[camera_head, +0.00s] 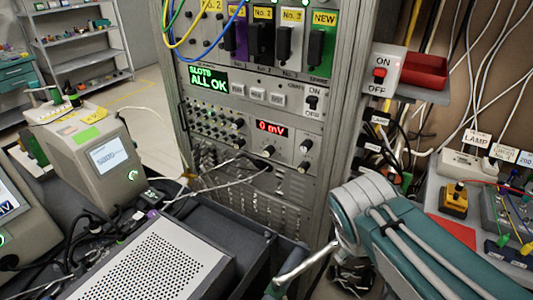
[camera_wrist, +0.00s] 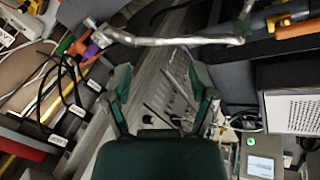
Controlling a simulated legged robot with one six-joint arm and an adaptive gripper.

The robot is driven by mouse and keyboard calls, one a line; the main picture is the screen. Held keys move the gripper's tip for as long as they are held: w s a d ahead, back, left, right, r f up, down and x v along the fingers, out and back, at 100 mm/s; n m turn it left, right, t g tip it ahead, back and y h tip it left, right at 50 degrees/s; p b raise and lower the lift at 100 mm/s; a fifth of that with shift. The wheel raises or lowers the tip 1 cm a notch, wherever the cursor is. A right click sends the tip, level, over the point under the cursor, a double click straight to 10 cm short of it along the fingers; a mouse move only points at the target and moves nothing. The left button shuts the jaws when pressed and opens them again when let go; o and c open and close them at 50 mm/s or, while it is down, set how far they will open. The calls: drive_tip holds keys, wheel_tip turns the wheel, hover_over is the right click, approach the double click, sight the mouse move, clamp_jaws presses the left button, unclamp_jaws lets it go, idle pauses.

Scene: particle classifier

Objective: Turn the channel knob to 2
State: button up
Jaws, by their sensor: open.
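The instrument rack (camera_head: 250,190) stands in the middle of the head view. A panel with a red "0 mV" display (camera_head: 271,127) carries several small round knobs. One knob (camera_head: 268,150) is below the display, and two more, an upper knob (camera_head: 306,146) and a lower knob (camera_head: 303,167), are to its right. Their labels and pointer settings are too small to read, so I cannot tell which is the channel knob. My gripper (camera_wrist: 160,74) is open and empty in the wrist view, with two dark green fingers apart. It touches no knob there. The head view does not clearly show it.
A bent metal bar (camera_wrist: 165,41) crosses beyond my fingers. A cart with a perforated box (camera_head: 150,265) stands front left. An ON/OFF switch box (camera_head: 381,76) and red tray (camera_head: 424,70) are right of the rack. Loose cables hang nearby.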

drive_tip(key=w+n+h, duration=0.4)
drive_tip(key=w+n, duration=0.2)
drive_tip(key=w, duration=0.1)
drive_tip(key=n+t+h, duration=0.3)
drive_tip(key=n+t, duration=0.8)
drive_tip(key=n, duration=0.8)
approach(266, 154)
drive_tip(key=x, duration=1)
drive_tip(key=shift+w, duration=0.25)
clamp_jaws()
